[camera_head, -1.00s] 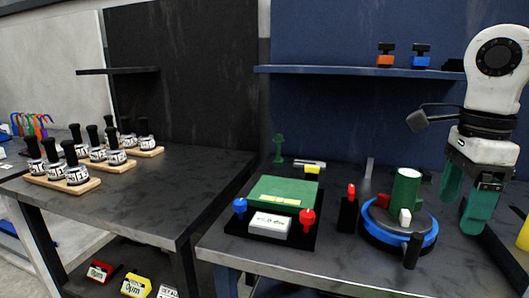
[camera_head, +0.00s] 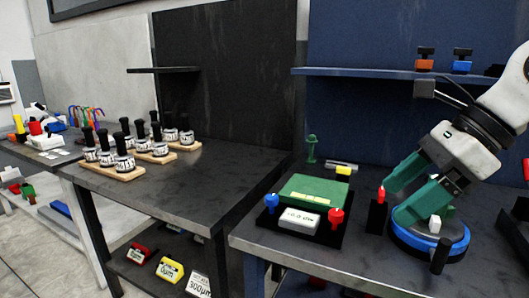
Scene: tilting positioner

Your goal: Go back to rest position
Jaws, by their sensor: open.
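My gripper (camera_head: 397,198) is at the right with its two green fingers spread apart and nothing between them. It tilts down to the left, over the tilting positioner. The positioner has a blue ring (camera_head: 459,246) on a black base and a black handle (camera_head: 440,256) at its front.
A red-topped black post (camera_head: 378,212) stands close left of the gripper. Further left is a black fixture with a green block (camera_head: 314,188), a blue knob (camera_head: 272,202) and a red knob (camera_head: 336,217). A shelf (camera_head: 385,73) runs behind. Black-handled pieces on wooden boards (camera_head: 118,172) fill the left table.

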